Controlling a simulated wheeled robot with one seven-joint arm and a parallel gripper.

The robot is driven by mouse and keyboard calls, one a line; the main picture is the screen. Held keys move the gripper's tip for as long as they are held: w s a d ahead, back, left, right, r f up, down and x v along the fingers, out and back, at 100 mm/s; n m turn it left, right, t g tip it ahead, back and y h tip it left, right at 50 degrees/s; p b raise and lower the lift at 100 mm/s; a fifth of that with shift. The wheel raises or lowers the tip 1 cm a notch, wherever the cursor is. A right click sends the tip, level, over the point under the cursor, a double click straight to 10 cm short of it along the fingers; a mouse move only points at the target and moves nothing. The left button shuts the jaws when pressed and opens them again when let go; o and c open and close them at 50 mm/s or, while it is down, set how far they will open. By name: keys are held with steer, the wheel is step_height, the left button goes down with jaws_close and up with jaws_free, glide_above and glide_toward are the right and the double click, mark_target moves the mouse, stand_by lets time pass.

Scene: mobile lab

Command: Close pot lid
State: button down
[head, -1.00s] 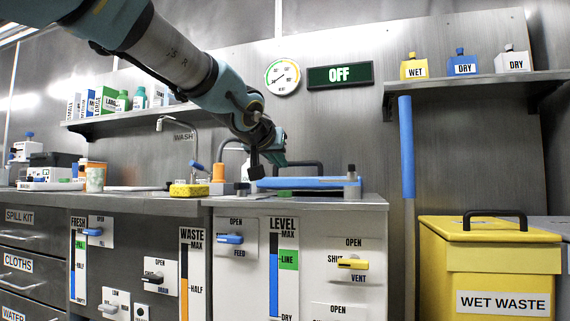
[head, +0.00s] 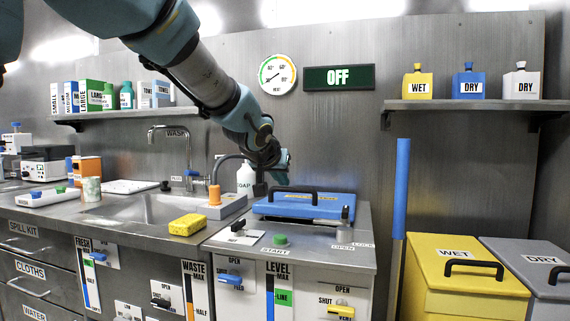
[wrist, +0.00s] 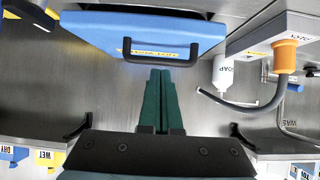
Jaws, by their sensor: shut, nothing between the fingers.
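The pot lid (head: 290,207) is a blue slab with a black bar handle (head: 293,190). In the head view it lies low and nearly flat over the right counter; I cannot tell whether it is fully seated. In the wrist view the lid (wrist: 150,25) fills the top, its handle (wrist: 162,58) towards me. My gripper (wrist: 160,72) has its dark green fingers together and empty, tips close to the handle; contact is unclear.
A grey OPEN/LOCK latch (head: 345,216) stands at the lid's front right. A soap bottle (head: 245,178) and a grey block with an orange collar and hose (head: 214,196) are left of the lid. A yellow sponge (head: 188,225) and green START button (head: 281,239) lie in front.

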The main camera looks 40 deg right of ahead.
step_height(320, 180, up, 6)
steer(key=a+g+y+p, duration=0.1)
steer(key=g+y+p, duration=0.15)
steer(key=p, duration=2.15)
steer(key=shift+t, duration=0.45)
steer(key=p+x, duration=0.1)
steer(key=x, duration=0.3)
steer(key=a+f+p+x, duration=0.1)
steer(key=p+x, duration=0.1)
steer(key=x, duration=0.2)
steer(key=s+p+x, duration=0.1)
steer(key=x, duration=0.3)
steer(key=shift+w+a+f+p, duration=0.1)
steer(key=shift+a+f+p, duration=0.25)
steer(key=shift+f, duration=0.45)
